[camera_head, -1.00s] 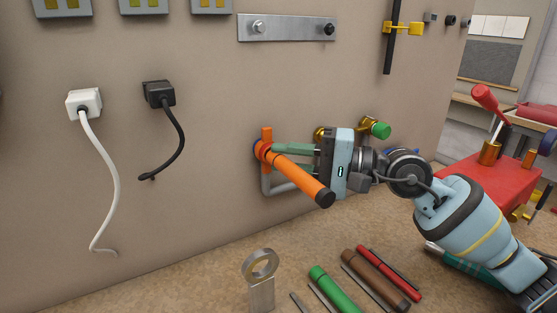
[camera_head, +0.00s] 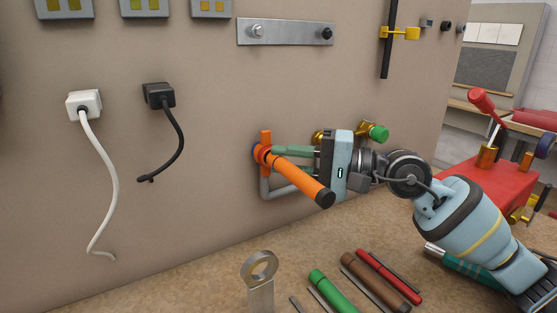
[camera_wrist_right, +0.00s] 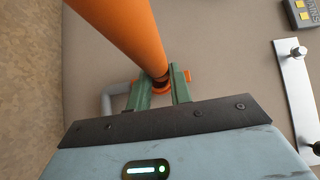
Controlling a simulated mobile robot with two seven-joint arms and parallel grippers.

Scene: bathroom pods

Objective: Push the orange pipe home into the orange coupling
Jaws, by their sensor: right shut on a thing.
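The orange pipe (camera_head: 298,178) slopes from the wall down toward me, with a dark outer end. Its wall end meets the orange coupling (camera_head: 265,138) on the wall; a dark band shows at the joint, and I cannot tell how deep the pipe sits. My right gripper (camera_head: 274,153) reaches in from the right, its green fingers shut around the pipe close to the coupling. In the right wrist view the pipe (camera_wrist_right: 122,30) runs between the fingertips (camera_wrist_right: 162,80), with the coupling (camera_wrist_right: 165,90) just beyond, partly hidden. My left gripper is out of view.
A grey bent pipe (camera_head: 266,187) runs below the coupling. A green-knobbed brass valve (camera_head: 378,132) is behind my gripper. The bench holds a metal ring stand (camera_head: 261,285), a green tube (camera_head: 330,290) and brown and red tubes. White and black cords hang left.

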